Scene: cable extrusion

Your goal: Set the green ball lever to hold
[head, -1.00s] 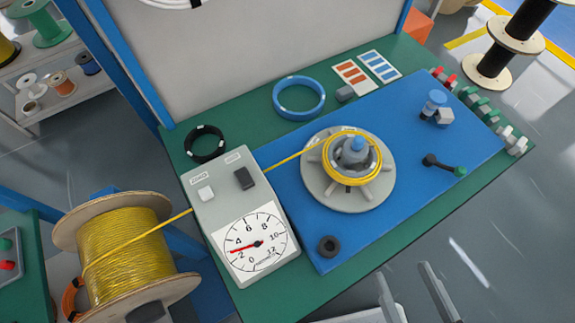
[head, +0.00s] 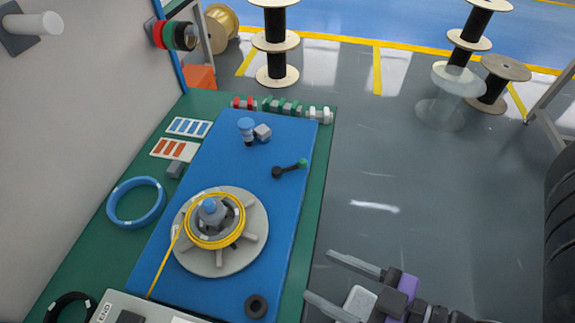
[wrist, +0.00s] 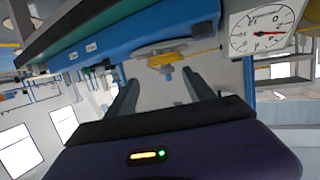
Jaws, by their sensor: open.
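The green ball lever (head: 289,169) lies on the blue plate (head: 225,155) toward its right edge. It has a dark pivot and arm, with the green ball (head: 302,163) at the upper right end. My gripper (head: 318,277) is at the lower right of the head view, beyond the table's right edge. Its two fingers are apart and nothing is between them. It is clear of the lever. In the wrist view the open fingers (wrist: 162,92) show too, and I cannot make out the lever there.
A grey spoked wheel (head: 262,220) with yellow cable stands left of the lever. A blue-topped knob and grey block (head: 262,132) sit above it. The dial gauge (wrist: 268,30) shows in the wrist view.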

